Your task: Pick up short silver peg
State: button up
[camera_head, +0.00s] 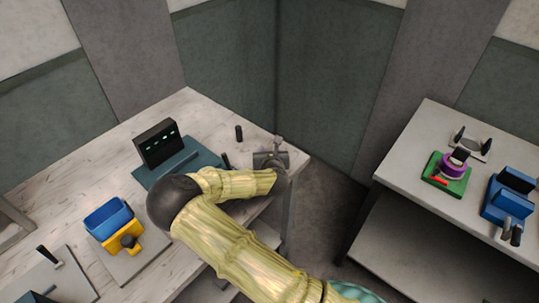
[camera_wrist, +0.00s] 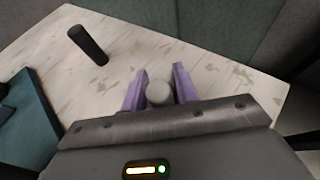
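The silver peg shows in the wrist view as a pale grey round top (camera_wrist: 158,93) between the two purple fingers of my gripper (camera_wrist: 160,80). The fingers are apart, one on each side of it. The left finger looks close to or against the peg, with a thin gap seeming to show on the right. I cannot tell whether they grip it. The peg's lower part is hidden. In the head view my gripper (camera_head: 270,158) is over the right end of the pale wooden table (camera_head: 205,115), and the peg is not clearly distinguishable there.
A black peg (camera_head: 238,132) stands on the table left of my gripper; it also shows in the wrist view (camera_wrist: 88,44). A teal mat (camera_head: 150,178) with a black panel (camera_head: 158,142) lies further left. Another table (camera_head: 405,150) is at the right.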

grip_shut()
notch_tip(320, 180, up, 10)
dwell(0.5)
dwell(0.5)
